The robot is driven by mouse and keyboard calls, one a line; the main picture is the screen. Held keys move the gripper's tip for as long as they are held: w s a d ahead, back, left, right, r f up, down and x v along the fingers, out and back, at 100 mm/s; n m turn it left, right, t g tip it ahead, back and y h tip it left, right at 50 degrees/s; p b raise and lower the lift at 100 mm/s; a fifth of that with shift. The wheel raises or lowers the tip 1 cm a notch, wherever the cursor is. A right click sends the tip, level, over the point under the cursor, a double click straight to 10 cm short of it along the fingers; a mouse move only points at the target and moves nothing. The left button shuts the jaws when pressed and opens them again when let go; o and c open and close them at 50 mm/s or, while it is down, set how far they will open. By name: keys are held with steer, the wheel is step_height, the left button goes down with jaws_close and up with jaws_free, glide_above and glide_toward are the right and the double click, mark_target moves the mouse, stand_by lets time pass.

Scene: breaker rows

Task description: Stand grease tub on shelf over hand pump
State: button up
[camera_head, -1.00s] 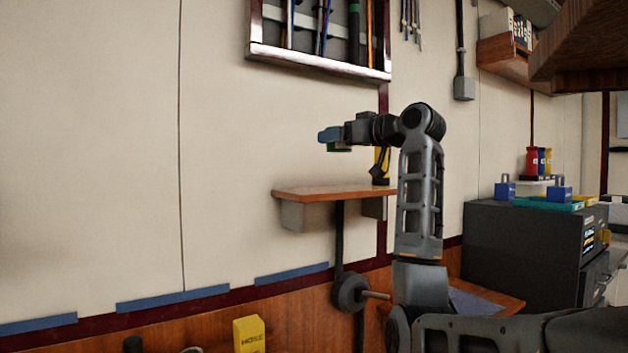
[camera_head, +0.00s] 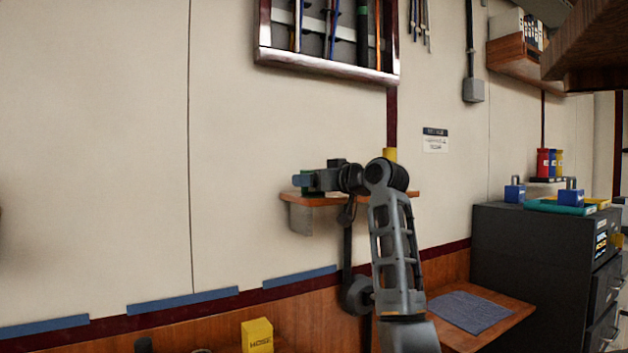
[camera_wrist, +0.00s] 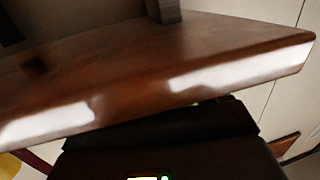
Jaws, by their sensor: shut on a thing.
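My gripper (camera_head: 304,182) is at the left end of the wooden shelf (camera_head: 326,200), at about the height of its top. It is shut on a small green thing (camera_head: 306,190), which seems to be the grease tub. The tub is mostly hidden by the jaws, and I cannot tell whether it touches the shelf. A dark round fitting (camera_head: 356,295), likely the hand pump, is on the wall below the shelf, partly behind my arm. The wrist view shows the shelf's edge (camera_wrist: 210,85) close up; the tub cannot be made out there.
A yellow thing (camera_head: 390,154) stands at the shelf's right part, partly hidden by my arm. A yellow box (camera_head: 257,336) is below left. A dark cabinet (camera_head: 535,260) and a low wooden ledge with a grey mat (camera_head: 470,311) are at right.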

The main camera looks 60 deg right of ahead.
steer(key=shift+f, duration=0.1)
steer(key=o, duration=1.3)
steer(key=shift+r, duration=0.2)
steer(key=b+v, duration=0.1)
steer(key=v, duration=1.1)
